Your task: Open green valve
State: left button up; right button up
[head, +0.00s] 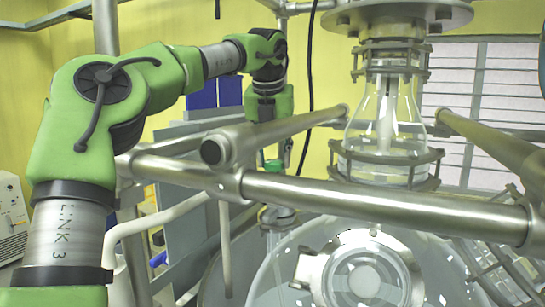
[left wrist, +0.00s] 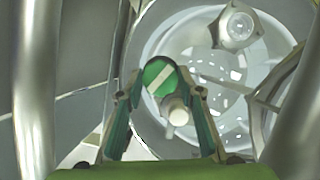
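The green valve (left wrist: 158,72) shows in the left wrist view as a round green knob with a pale stripe across its face. A short white stub (left wrist: 177,113) sits just below it. My left gripper (left wrist: 161,80) is open, with one finger on each side of the knob in the picture. I cannot tell whether the fingers touch it. In the head view, my left gripper (head: 275,160) points down behind the front steel rail, above a pipe fitting (head: 279,216) with a little green on it. My right gripper is in neither view.
Thick steel rails (head: 380,202) cross in front of and beside my left gripper. A large glass reactor (head: 325,240) stands below, and a smaller glass vessel (head: 388,120) stands to the right. A black cable (head: 310,90) hangs behind. Steel posts (left wrist: 36,90) flank the left wrist view.

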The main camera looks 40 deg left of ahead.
pick_arm(q)
jog(key=shift+c, duration=1)
jog(key=shift+n, duration=0.8)
jog(key=o, duration=1.1)
jog(key=shift+g, duration=0.3)
jog(key=shift+v, duration=3.7)
jog(key=shift+d, duration=0.2)
